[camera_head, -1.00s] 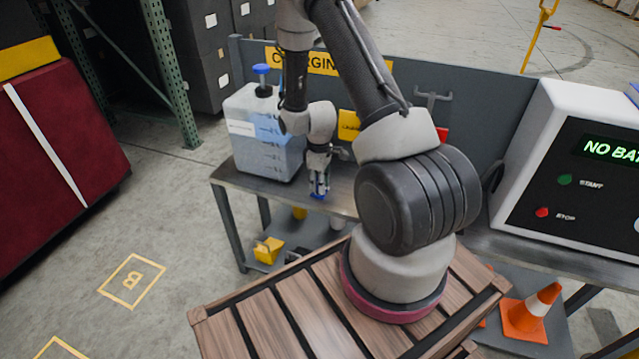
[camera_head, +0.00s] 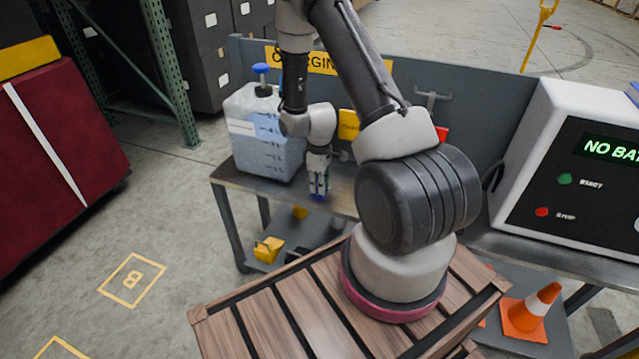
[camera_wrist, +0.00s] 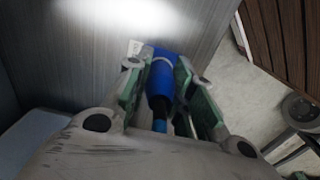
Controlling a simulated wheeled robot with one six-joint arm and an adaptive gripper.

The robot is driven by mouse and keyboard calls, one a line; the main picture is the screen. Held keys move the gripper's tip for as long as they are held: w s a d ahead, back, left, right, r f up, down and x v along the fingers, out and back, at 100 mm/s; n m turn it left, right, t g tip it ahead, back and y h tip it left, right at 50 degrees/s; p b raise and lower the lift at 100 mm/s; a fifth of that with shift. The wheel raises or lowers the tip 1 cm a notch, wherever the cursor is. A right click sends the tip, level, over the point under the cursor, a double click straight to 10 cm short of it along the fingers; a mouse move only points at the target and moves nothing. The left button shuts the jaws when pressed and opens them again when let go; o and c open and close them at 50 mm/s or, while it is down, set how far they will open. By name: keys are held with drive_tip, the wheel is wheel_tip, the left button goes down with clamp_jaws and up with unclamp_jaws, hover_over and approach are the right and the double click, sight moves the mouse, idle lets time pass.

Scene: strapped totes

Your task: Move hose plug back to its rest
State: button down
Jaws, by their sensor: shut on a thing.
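My gripper (camera_head: 318,187) hangs pointing down over the left part of the grey metal bench (camera_head: 345,190), in front of a jug. It is shut on the blue hose plug (camera_wrist: 161,82), which sits between the two fingers (camera_wrist: 158,70) in the wrist view. The plug has a paler ring near its far end and a dark part towards the palm. In the head view only a small blue bit of the plug (camera_head: 318,197) shows below the fingertips. I cannot tell whether the plug touches the bench. I cannot make out its rest for certain.
The translucent jug (camera_head: 262,135) with a blue cap stands close left of my gripper. A back panel (camera_head: 480,100) with a grey hook (camera_head: 432,97) rises behind the bench. A charger box (camera_head: 580,165) reading "NO BAT" stands at right. An orange cone (camera_head: 528,312) is below.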

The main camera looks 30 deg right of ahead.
drive_tip(key=shift+f, duration=0.2)
drive_tip(key=c, duration=1.1)
unclamp_jaws()
drive_tip(key=shift+c, duration=0.2)
wheel_tip(320, 180, up, 12)
